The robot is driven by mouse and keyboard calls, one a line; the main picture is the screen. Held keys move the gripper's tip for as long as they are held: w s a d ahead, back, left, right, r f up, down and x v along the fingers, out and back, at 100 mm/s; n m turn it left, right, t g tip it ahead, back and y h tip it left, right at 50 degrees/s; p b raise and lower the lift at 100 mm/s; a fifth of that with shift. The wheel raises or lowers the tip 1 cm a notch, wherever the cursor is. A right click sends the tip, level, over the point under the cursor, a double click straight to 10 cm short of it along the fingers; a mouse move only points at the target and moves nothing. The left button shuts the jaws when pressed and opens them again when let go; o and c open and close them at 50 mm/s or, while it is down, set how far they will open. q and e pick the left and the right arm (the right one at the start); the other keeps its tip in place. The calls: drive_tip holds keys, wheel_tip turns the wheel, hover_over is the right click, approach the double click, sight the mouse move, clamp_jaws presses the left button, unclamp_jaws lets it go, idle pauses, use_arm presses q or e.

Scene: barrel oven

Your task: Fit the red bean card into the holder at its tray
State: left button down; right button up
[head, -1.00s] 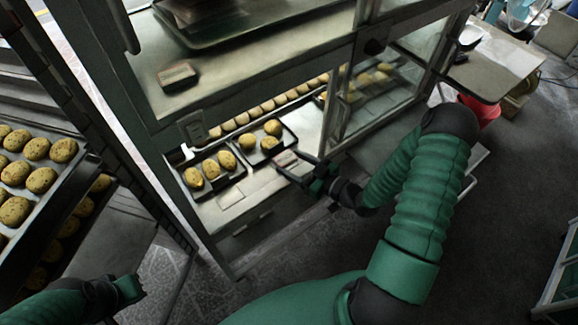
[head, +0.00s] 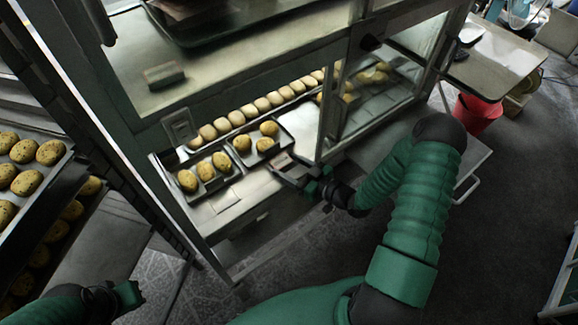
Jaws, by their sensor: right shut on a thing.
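My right gripper (head: 285,170) is at the front ledge of the display case, shut on a small pale card with a reddish mark (head: 281,159). A dark tray with three buns (head: 205,192) stands further left. A pale card or plate (head: 223,201) lies on the ledge in front of it. My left gripper (head: 130,294) is at the lower left, away from the case; its fingers are unclear.
A row of buns (head: 252,106) lines the back of the shelf. A sign block (head: 164,76) stands on the upper shelf. A glass door (head: 378,90) is right of the opening. A bun rack (head: 38,165) stands at left, a red bucket (head: 478,114) at right.

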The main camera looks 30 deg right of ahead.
drive_tip(key=shift+a+f, duration=0.1)
drive_tip(key=shift+f, duration=0.1)
drive_tip(key=o, duration=1.2)
drive_tip(key=shift+s+a, duration=0.1)
drive_tip(key=o, duration=0.3)
drive_tip(key=shift+r, duration=0.1)
drive_tip(key=shift+r+p, duration=0.5)
drive_tip(key=p+v, duration=0.2)
drive_tip(key=v, duration=1)
